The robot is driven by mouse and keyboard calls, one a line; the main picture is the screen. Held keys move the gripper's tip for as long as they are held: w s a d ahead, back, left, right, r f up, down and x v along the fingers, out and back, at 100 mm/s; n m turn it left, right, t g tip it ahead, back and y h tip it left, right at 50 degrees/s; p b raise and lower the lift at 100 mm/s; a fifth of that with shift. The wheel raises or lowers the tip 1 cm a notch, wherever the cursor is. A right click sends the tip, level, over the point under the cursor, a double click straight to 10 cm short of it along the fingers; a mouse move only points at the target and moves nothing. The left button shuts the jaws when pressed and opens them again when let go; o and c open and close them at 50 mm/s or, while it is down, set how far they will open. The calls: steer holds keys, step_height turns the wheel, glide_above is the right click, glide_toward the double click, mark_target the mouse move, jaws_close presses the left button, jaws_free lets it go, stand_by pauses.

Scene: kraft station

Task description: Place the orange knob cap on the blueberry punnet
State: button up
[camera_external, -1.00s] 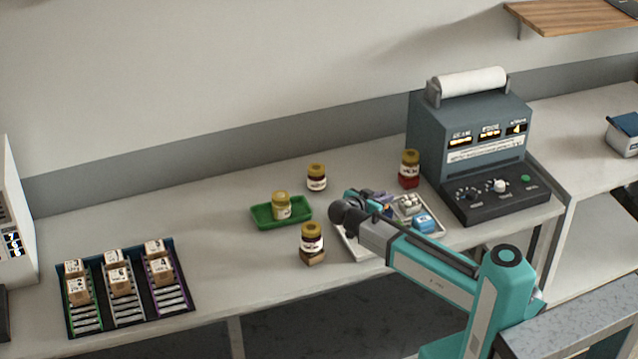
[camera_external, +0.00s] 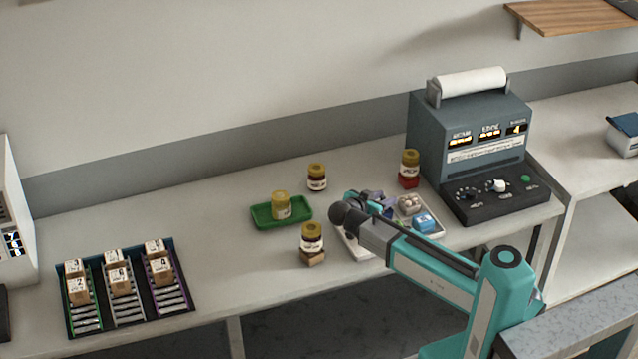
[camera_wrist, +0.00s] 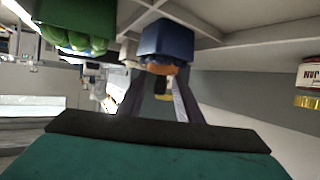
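In the wrist view, which looks upside down, an orange piece (camera_wrist: 162,69), seemingly the knob cap, shows against the face of a blue punnet (camera_wrist: 166,42). I cannot tell whether it touches the punnet. The two dark fingers of my gripper (camera_wrist: 158,88) stand apart, with a gap between them; the orange piece is at or just beyond their tips. No firm grip on it shows. In the external view my gripper (camera_external: 362,205) is low over the left part of the white tray (camera_external: 350,247). The arm hides much of the tray, and I cannot make out the cap there.
A green punnet (camera_wrist: 75,25) is beside the blue one in the wrist view. The tray also holds an egg carton (camera_external: 410,204) and a blue box (camera_external: 425,222). Jars stand around (camera_external: 312,238), one on a green tray (camera_external: 262,222). A grey machine (camera_external: 470,140) stands right.

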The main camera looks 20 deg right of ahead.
steer(key=shift+r, duration=0.2)
steer(key=b+v, duration=0.3)
steer(key=v, duration=0.9)
steer(key=shift+f, duration=0.1)
stand_by(0.6)
